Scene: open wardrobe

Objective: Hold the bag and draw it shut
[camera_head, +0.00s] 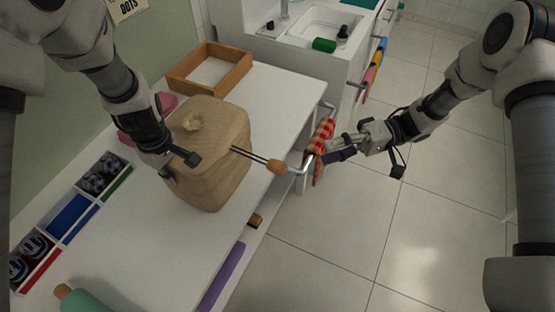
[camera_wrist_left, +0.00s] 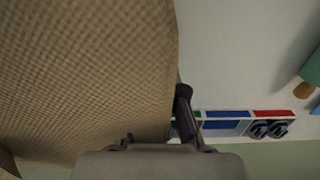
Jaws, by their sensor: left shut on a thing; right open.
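The tan woven bag (camera_head: 218,138) stands upright on the white worktop, its gathered top (camera_head: 192,122) looking bunched around a small opening. Two dark cords (camera_head: 250,156) run out from its right side to a wooden toggle (camera_head: 279,167) near the worktop's edge. My left gripper (camera_head: 170,160) is shut on the bag's left side; its fingertips are largely hidden. In the left wrist view the bag (camera_wrist_left: 85,75) fills the left half, above the gripper (camera_wrist_left: 160,145). My right gripper (camera_head: 340,150) is open, right of the toggle and apart from it, beside the red checked cloth.
The red checked cloth (camera_head: 321,138) hangs on a metal rail at the worktop's edge. A wooden tray (camera_head: 180,84) lies behind the bag. A sectioned organiser (camera_head: 70,218) is at left, a green roller (camera_head: 82,299) at the front. The tiled floor (camera_head: 340,240) at right is clear.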

